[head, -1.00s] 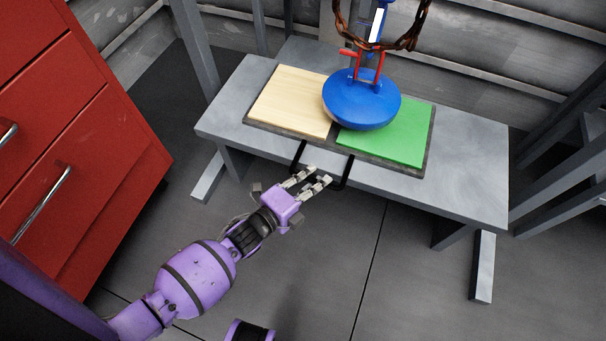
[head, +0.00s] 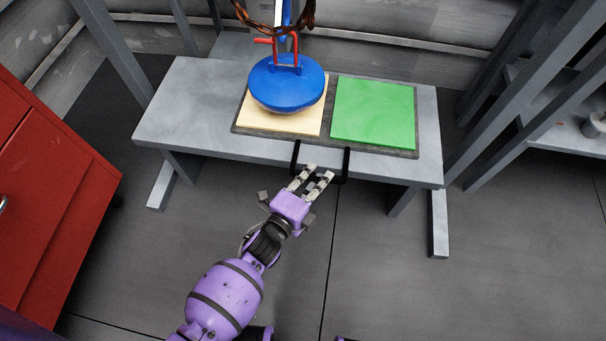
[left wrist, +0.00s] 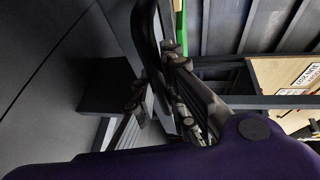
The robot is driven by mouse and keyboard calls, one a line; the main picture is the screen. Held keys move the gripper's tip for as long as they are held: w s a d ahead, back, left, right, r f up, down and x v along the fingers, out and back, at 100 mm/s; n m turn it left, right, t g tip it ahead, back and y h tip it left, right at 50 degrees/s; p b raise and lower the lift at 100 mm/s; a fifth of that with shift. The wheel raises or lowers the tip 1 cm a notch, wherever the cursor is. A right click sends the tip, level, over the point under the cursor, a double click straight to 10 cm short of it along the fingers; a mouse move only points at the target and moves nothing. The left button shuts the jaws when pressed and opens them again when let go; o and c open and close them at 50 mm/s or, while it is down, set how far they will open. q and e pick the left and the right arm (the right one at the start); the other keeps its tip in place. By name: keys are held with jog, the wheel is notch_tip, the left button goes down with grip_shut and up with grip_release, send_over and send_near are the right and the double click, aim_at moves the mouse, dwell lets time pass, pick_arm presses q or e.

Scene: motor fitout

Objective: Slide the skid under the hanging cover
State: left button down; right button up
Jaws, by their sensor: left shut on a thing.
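The skid (head: 328,136) is a dark grey board on the bench, with a pale wood pad at its left, a green pad (head: 374,112) at its right and a black handle (head: 347,165) at its front edge. The hanging cover (head: 287,84) is a blue dome with a red handle on top. In the head view it overlaps the wood pad (head: 251,112) and hides much of it; any gap beneath is hard to judge. My left gripper (head: 319,173) is shut on the skid's handle, which also shows in the left wrist view (left wrist: 150,38). My right gripper is out of view.
A rusty chain (head: 300,27) hangs above the cover. The grey bench (head: 190,105) has bare top left of the skid and a narrow strip at its right. A red cabinet (head: 60,190) stands at the left and grey posts stand at the right.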

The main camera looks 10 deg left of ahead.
pick_arm(q)
jog(key=shift+s+d, duration=0.15)
jog(key=shift+d, duration=0.6)
jog(key=shift+d, duration=0.1)
jog(key=c, duration=1.8)
grip_release()
jog(key=shift+o, duration=0.2)
